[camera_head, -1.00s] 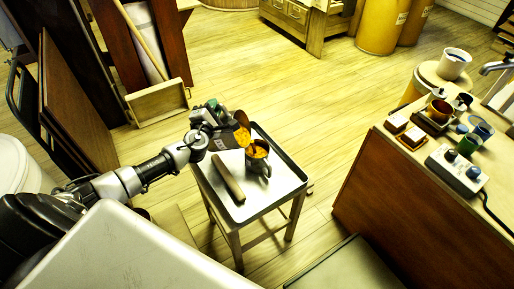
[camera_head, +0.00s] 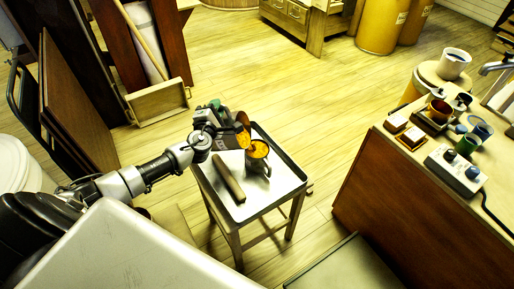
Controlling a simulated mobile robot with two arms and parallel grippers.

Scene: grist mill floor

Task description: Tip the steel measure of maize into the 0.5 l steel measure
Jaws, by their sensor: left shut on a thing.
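My left gripper (camera_head: 226,130) is shut on a steel measure (camera_head: 243,119) and holds it tipped over the small steel-topped table (camera_head: 278,188). Orange maize (camera_head: 244,139) shows at the tipped measure's mouth, but the gripper hides much of this measure. The 0.5 l steel measure (camera_head: 258,166) stands upright on the table just below and to the right of the tipped mouth. Orange maize shows inside its rim. Whether the two measures touch, I cannot tell. My right gripper is not in view.
A wooden stick-like piece (camera_head: 229,178) lies on the table, left of the standing measure. A counter (camera_head: 400,190) at the right holds cups, small boxes and a device with knobs (camera_head: 456,171). Open plank floor (camera_head: 270,75) lies behind the table.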

